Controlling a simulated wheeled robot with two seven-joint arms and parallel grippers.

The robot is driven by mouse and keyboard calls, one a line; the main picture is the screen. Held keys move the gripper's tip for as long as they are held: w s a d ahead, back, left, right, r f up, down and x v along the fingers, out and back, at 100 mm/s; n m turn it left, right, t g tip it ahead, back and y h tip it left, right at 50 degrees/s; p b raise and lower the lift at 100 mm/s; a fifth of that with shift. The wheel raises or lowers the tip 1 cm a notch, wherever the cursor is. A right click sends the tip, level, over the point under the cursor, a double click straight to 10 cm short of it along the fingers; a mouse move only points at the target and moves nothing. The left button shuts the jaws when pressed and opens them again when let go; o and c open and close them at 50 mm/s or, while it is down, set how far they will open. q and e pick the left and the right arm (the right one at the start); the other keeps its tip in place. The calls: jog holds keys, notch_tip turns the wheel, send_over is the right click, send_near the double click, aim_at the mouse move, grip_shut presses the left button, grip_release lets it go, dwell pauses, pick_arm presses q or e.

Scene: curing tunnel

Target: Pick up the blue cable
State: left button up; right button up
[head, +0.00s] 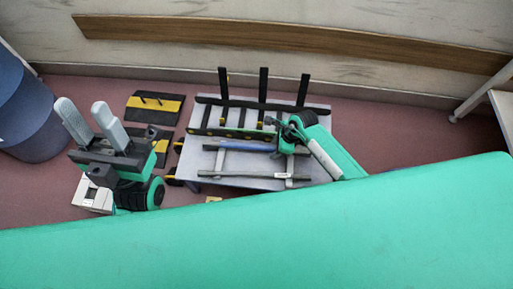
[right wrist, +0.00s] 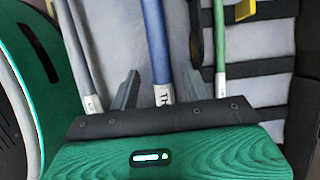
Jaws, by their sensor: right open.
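The blue cable (head: 245,147) lies across the grey table (head: 215,181) in the head view. In the right wrist view the blue cable (right wrist: 155,40) runs up the picture between my right gripper's fingers (right wrist: 160,76), with a white tag (right wrist: 163,95) near its lower end. The fingers are apart, one on each side of the cable in the picture; I cannot tell how far above it they are. In the head view my right arm covers the cable's right end. My left gripper (head: 84,108) is open and empty, left of the table.
A grey cable (right wrist: 80,50) and a green cable (right wrist: 220,50) lie on either side of the blue one. Black upright posts (head: 263,88) stand at the table's back. Black and yellow blocks (head: 152,107) lie on the floor to the left. A wall closes the back.

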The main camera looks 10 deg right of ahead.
jog(key=c, duration=1)
grip_shut()
jog(key=shift+r, duration=0.15)
